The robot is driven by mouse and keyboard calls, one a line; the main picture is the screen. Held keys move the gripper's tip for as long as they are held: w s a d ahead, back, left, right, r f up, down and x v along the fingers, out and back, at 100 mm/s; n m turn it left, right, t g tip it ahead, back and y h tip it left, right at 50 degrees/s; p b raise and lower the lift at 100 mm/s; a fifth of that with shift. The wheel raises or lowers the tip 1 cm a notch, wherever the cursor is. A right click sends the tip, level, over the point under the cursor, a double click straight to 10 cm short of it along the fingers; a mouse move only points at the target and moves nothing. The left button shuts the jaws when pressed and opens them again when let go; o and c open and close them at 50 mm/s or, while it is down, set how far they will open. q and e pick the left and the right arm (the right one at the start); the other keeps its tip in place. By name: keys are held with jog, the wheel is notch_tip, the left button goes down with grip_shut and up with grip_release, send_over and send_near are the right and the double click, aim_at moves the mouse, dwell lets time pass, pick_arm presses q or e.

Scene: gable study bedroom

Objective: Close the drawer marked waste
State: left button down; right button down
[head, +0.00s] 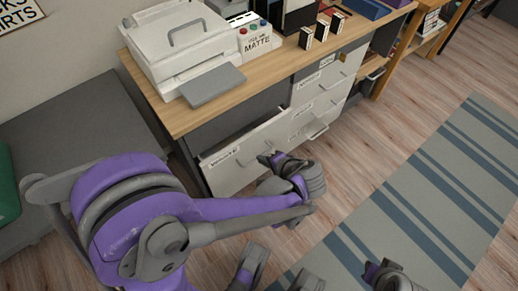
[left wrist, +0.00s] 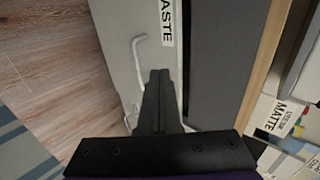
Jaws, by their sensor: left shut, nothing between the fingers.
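The waste drawer (head: 228,176) is the wide, pale drawer at the lower left of the desk unit, and it stands pulled out. Its label, partly hidden, reads "ASTE" in the left wrist view, where the pale front (left wrist: 118,45) and its bar handle (left wrist: 137,55) also show. My left gripper (head: 266,160) is at the right part of this front, close to the handle. Its dark fingers (left wrist: 158,75) are together and empty, pointing at the front. I cannot tell whether they touch it. Part of my right arm shows at the bottom edge; its fingers are unclear.
Narrower labelled drawers (head: 328,77) stand to the right, with protruding handles. A printer (head: 180,45) and small boxes stand on the wooden desktop (head: 262,72). A grey bench (head: 70,125) is at left. The striped rug (head: 420,190) and wood floor in front are clear.

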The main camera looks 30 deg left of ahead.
aim_at(237, 142)
pick_arm(q)
jog(key=shift+w+a+r+b+x, duration=0.1)
jog(key=shift+a+r+b+x, duration=0.35)
jog(key=shift+x, duration=1.55)
jog(key=shift+w+a+r+b+x, duration=0.15)
jog(key=shift+b+x, duration=0.5)
jog(key=shift+x, duration=1.35)
jog(key=shift+a+r+b+x, duration=0.3)
jog(key=shift+b+x, duration=0.25)
jog(key=shift+x, duration=1.45)
jog(key=shift+r, duration=0.1)
jog(key=shift+w+a, duration=0.3)
jog(key=shift+a, duration=0.3)
jog(key=shift+w+a, duration=0.25)
jog(key=shift+a, duration=0.35)
jog(key=shift+d, duration=0.1)
